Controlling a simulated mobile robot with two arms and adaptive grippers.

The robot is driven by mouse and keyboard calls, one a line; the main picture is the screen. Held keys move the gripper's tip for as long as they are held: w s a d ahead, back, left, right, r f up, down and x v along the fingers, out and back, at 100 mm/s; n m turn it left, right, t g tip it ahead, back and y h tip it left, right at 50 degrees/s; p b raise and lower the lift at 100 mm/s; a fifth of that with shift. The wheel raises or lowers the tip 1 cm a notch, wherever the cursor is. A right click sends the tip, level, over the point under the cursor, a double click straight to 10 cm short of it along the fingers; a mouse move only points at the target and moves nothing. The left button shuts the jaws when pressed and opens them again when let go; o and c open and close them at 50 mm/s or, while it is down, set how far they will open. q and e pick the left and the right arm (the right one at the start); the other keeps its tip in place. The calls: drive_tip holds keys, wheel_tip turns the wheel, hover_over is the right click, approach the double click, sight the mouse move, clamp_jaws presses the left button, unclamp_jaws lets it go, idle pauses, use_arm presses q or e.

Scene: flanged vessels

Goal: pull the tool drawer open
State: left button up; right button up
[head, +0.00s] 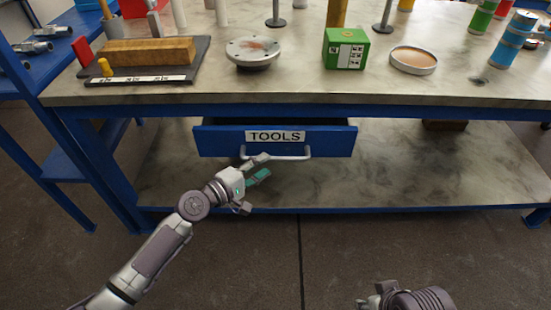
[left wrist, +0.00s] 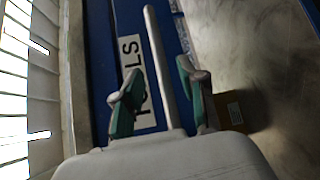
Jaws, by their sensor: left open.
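The blue tool drawer (head: 225,142) with a white TOOLS label (head: 275,137) hangs under the bench top. Its front stands a little forward of the bench frame, with a dark strip visible above it. A pale bar handle (head: 295,157) runs below the label. My left gripper (head: 263,168) is open at the left part of this handle. In the left wrist view, the handle (left wrist: 160,65) passes between the two green-padded fingers (left wrist: 160,95), with gaps visible on both sides. My right gripper (head: 368,301) is only partly in view at the bottom edge, away from the drawer.
The bench top (head: 300,88) carries a wooden block (head: 150,51), a flanged disc (head: 253,52), a green box (head: 345,48), a round dish (head: 414,60) and several cans. A lower shelf (head: 390,175) lies beneath the drawer. The floor in front is clear.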

sight(275, 157)
use_arm(q)
drive_tip(key=shift+b+x, duration=0.4)
drive_tip(key=shift+x, duration=2.35)
drive_tip(key=shift+s, duration=0.1)
clamp_jaws()
